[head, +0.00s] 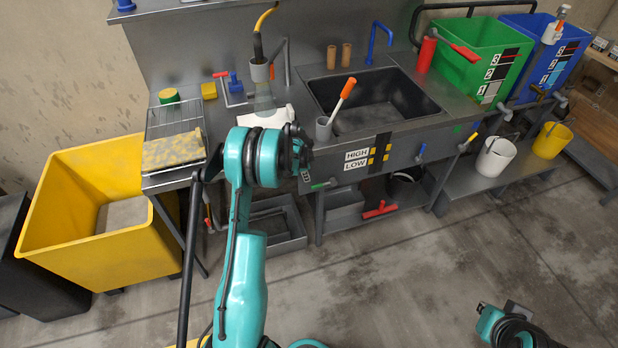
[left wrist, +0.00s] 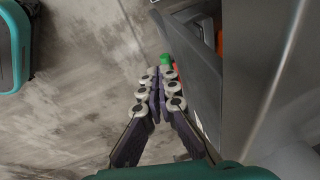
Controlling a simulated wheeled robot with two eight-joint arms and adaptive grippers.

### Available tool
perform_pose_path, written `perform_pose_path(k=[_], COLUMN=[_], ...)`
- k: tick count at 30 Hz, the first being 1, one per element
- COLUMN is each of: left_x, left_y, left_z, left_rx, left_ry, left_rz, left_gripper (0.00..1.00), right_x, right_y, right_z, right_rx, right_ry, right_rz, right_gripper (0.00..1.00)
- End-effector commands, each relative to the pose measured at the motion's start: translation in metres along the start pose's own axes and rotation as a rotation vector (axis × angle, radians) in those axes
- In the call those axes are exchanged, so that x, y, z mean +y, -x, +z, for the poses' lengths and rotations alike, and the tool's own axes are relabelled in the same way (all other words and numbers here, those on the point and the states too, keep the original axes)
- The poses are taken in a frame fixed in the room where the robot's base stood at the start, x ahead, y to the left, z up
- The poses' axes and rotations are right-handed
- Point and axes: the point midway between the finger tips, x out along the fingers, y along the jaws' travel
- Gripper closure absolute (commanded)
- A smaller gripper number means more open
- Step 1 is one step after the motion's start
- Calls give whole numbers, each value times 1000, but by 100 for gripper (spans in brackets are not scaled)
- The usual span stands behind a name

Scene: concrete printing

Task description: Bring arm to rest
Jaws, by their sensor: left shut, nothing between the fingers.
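My left arm, teal and black, rises from the bottom of the head view to the front of the sink counter. Its wrist hides most of the left gripper (head: 300,152). In the left wrist view the fingers of the left gripper (left wrist: 162,82) are together with nothing between them, pointing down over the floor beside a dark grey panel. Part of my right arm (head: 510,328) shows at the bottom right edge of the head view. Its fingers are out of view.
A yellow bin (head: 100,255) is at left. Green (head: 482,62) and blue (head: 535,72) bins stand at right. The floor (head: 420,265) at right is clear.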

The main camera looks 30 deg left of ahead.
Motion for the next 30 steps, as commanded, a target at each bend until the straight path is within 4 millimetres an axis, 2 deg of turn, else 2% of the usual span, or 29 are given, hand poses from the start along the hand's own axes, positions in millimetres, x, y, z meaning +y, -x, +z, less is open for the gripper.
perform_pose_path(k=[1,7,13,20,23,26,30], left_x=[1,5,7,9,16,32,67], left_y=[14,42,52,59,82,120,178], left_z=[4,24,32,28,14,-8,-38], left_rx=[1,2,2,3,6,12,33], left_ry=[0,-1,-2,4,36,94,200], left_rz=[1,1,1,-3,-17,-41,-81], left_gripper=[100,100,100,100,100,100,100], right_x=[0,0,0,0,0,0,0], right_y=[7,16,18,18,18,18,18], right_z=[-5,-11,-13,-13,-13,-13,-13], right_rx=[0,0,0,0,0,0,0], right_ry=[0,0,0,0,0,0,0], right_rz=[0,0,0,0,0,0,0], right_gripper=[100,100,100,100,100,100,100])
